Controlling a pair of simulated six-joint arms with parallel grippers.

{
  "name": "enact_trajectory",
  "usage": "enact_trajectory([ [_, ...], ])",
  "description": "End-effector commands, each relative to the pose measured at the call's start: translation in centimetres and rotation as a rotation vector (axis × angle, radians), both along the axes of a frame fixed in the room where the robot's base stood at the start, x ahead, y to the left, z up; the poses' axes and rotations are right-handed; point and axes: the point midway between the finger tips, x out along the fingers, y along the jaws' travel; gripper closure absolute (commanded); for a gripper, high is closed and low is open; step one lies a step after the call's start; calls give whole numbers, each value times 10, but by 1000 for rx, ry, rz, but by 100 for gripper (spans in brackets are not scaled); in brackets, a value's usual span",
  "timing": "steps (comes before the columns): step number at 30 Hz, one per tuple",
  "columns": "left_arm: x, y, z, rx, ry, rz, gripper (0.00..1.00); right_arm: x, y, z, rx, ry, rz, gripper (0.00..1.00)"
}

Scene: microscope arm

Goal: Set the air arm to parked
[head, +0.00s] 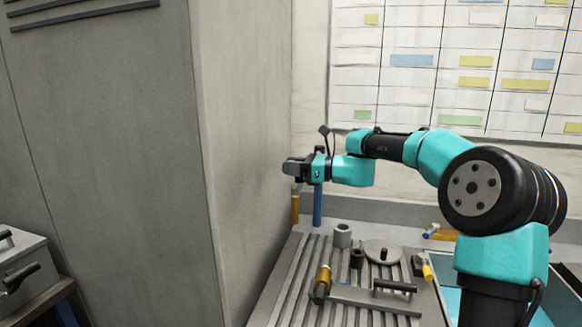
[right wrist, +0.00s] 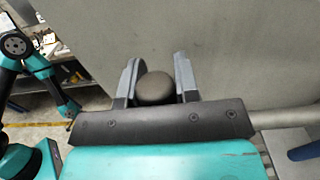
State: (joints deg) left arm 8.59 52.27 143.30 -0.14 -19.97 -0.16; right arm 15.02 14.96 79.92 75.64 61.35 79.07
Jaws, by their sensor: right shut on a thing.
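My right gripper (head: 290,167) is stretched out to the left, close to the grey cabinet side and above the slotted bench. In the right wrist view its two grey fingers (right wrist: 155,82) are shut on a dark round knob (right wrist: 155,89), with one finger on each side. A pale grey bar (right wrist: 285,117), perhaps part of the air arm, runs out to the right from behind the gripper. A blue post (head: 317,205) stands upright below the gripper and shows at the right in the wrist view (right wrist: 303,149). The gripper hides how knob, bar and post join.
The tall grey cabinet (head: 150,150) closes off the left. The slotted bench (head: 285,290) holds a grey cylinder (head: 342,236), a round disc (head: 376,248), a brass-coloured piece (head: 322,283) and a black handle (head: 394,287). A wall chart (head: 455,60) hangs behind.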

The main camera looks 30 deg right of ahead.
Motion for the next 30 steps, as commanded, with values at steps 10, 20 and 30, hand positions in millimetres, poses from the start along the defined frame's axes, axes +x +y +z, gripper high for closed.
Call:
enact_trajectory([
  [10,0,0,0,0,0,0,45,2,-3,1,-1,-4,-12,45],
  [20,0,0,0,0,0,0,45,0,-4,1,0,-3,-9,45],
  [30,0,0,0,0,0,0,45,-30,-38,1,-1,-2,-12,45],
])
